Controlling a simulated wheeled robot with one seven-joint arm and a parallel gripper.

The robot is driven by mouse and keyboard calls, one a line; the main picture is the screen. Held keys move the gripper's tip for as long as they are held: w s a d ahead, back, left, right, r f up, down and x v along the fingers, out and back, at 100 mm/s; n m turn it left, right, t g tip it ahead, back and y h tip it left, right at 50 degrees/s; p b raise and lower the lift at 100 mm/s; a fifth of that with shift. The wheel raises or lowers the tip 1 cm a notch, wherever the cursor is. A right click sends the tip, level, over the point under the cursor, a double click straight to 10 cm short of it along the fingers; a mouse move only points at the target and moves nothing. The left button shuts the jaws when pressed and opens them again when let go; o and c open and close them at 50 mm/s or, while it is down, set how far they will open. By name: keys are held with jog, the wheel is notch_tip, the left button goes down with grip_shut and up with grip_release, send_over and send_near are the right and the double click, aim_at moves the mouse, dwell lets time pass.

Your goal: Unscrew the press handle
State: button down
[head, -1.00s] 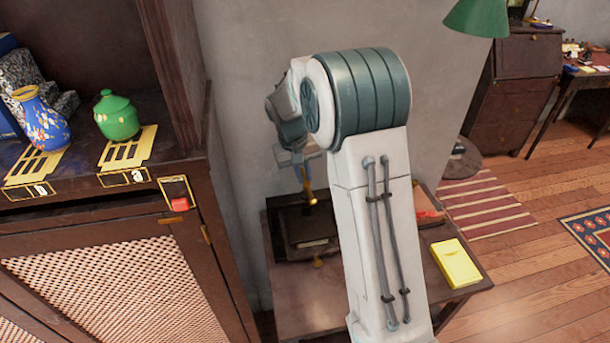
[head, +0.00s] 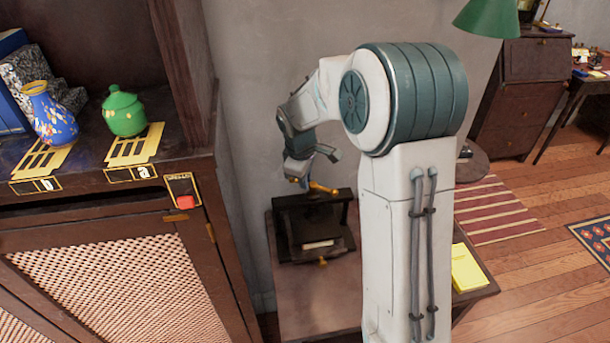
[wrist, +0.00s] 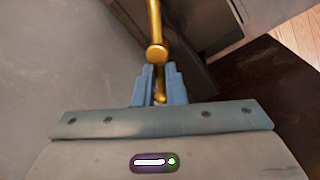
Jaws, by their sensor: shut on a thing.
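The press (head: 285,228) is a dark box-like frame on a small wooden table, with a gold handle (head: 324,188) on top. My gripper (head: 302,181) is at the top of the press, at the handle's left part. In the wrist view the gold handle (wrist: 155,25) runs from the top edge down to a round knob (wrist: 157,54). Its lower end goes between the blue fingers of my gripper (wrist: 158,92), which is shut on it. The contact itself is small and partly hidden in the head view.
My arm covers part of the table (head: 315,295). A yellow pad (head: 468,268) lies at the table's right. A dark cabinet (head: 110,220) with a blue vase (head: 50,115) and a green lidded pot (head: 124,114) stands left. A grey wall (head: 270,70) is behind the press.

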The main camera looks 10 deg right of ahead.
jog(key=n, duration=0.1)
jog(key=n+p, duration=0.1)
jog(key=n, duration=0.1)
jog(key=shift+s+r+n+y, duration=0.1)
jog(key=shift+s+n+y, duration=0.2)
jog(key=shift+s, duration=0.1)
jog(key=shift+s+d+n+p, duration=0.1)
jog(key=shift+s+n+p, duration=0.15)
jog(key=shift+n+p, duration=0.95)
jog(key=shift+n+y, duration=0.3)
jog(key=shift+n, duration=0.1)
jog(key=c, duration=1.5)
grip_release()
jog(key=shift+d, duration=0.1)
